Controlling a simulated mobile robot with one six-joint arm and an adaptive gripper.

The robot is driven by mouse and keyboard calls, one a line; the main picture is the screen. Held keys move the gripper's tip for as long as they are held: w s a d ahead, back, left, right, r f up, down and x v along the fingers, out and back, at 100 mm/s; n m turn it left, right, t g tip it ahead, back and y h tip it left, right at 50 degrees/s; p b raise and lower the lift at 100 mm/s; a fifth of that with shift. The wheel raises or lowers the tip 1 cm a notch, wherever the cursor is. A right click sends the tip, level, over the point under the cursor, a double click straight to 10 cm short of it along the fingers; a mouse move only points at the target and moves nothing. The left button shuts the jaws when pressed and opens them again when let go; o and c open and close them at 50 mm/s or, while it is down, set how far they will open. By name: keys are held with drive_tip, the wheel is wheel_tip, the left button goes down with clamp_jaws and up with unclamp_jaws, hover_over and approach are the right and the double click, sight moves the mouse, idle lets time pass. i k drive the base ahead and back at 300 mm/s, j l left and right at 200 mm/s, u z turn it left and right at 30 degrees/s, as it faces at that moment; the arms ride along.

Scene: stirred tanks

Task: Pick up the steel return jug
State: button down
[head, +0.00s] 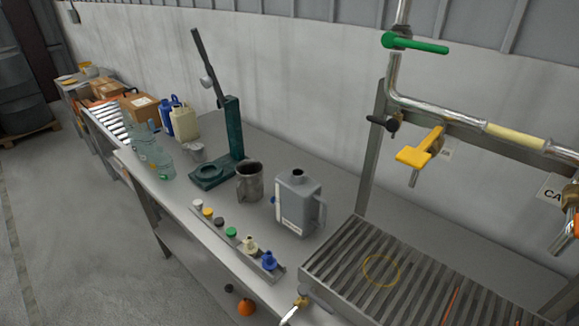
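A grey metal jug (250,184) with a dark open mouth stands upright on the long workbench, between the green press stand and a grey jerrycan. It looks like the steel return jug; I can read no label on it. A smaller grey metal vessel (194,152) stands farther back on the bench, beside the clear bottles. My gripper is not in view.
The grey jerrycan (297,203) stands close on the jug's right, and the green press stand (232,135) close behind left. A rail of coloured caps (231,233) lies along the front edge. A slatted grate (365,265) with overhead pipes is at right.

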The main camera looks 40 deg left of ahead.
sight(250, 187)
drive_tip(key=u, duration=1.95)
drive_tip(key=i+j+z, duration=0.25)
drive_tip(key=z, duration=0.25)
drive_tip(key=i+j+z, duration=0.2)
drive_tip(key=j+z, duration=0.15)
drive_tip(key=z, duration=0.15)
drive_tip(key=i+j, duration=0.15)
drive_tip(key=j, duration=0.25)
drive_tip(key=i+j+z, duration=0.1)
drive_tip(key=j, duration=0.3)
drive_tip(key=i+j, duration=0.25)
drive_tip(key=j, duration=0.15)
drive_tip(key=i+j+z, duration=0.1)
drive_tip(key=j, duration=0.3)
drive_tip(key=i+j, duration=0.2)
drive_tip(key=j, duration=0.25)
drive_tip(key=i+j+z, duration=0.1)
drive_tip(key=j, duration=0.3)
drive_tip(key=i+j, duration=0.15)
drive_tip(key=j, duration=0.3)
drive_tip(key=z, duration=0.05)
